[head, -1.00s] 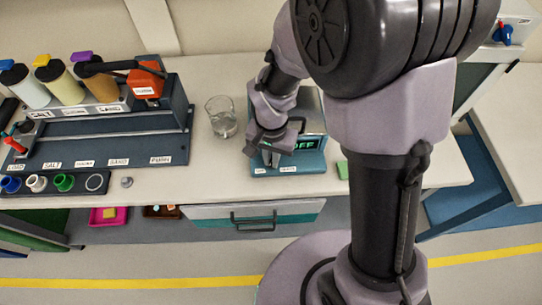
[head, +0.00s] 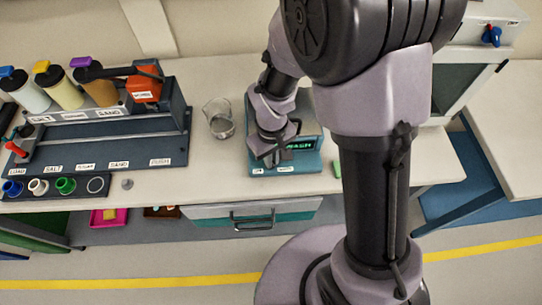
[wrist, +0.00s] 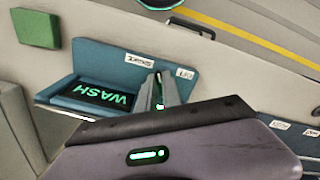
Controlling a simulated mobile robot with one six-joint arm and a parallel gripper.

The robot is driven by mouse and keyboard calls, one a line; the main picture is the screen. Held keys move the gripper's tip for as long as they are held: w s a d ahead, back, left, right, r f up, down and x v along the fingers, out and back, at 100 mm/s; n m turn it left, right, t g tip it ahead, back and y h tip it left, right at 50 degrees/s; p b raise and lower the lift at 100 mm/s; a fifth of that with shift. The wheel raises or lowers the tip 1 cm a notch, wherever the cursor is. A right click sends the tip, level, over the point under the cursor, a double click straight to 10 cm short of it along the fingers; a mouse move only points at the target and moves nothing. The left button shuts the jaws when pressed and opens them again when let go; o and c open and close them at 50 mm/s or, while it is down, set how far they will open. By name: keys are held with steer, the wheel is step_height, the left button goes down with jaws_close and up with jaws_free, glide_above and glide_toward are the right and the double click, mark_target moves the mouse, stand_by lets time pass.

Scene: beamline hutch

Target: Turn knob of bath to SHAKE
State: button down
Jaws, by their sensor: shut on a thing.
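The bath (head: 312,166) is a teal box on the bench, right of the glass beaker. Its display (head: 300,146) is lit green and reads WASH; it also reads WASH, upside down, in the wrist view (wrist: 104,92). My gripper (head: 270,158) is at the bath's front face, left of the display. In the wrist view its fingers (wrist: 158,92) are shut on the knob, which they mostly hide. Two small white labels sit on the bath's front edge; I cannot read them surely.
A glass beaker (head: 219,119) stands close left of the bath. A green block (head: 337,168) lies to its right. A dispensing rack (head: 110,145) with several canisters fills the left of the bench. A drawer handle (head: 252,220) sticks out below.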

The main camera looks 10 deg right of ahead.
steer(key=shift+w+n, duration=0.1)
steer(key=shift+n, duration=0.9)
steer(key=c, duration=1.5)
jaws_free()
steer(key=shift+r, duration=0.1)
step_height(320, 180, up, 17)
steer(key=p, duration=0.6)
steer(key=shift+r+p, duration=0.1)
steer(key=shift+p, duration=0.2)
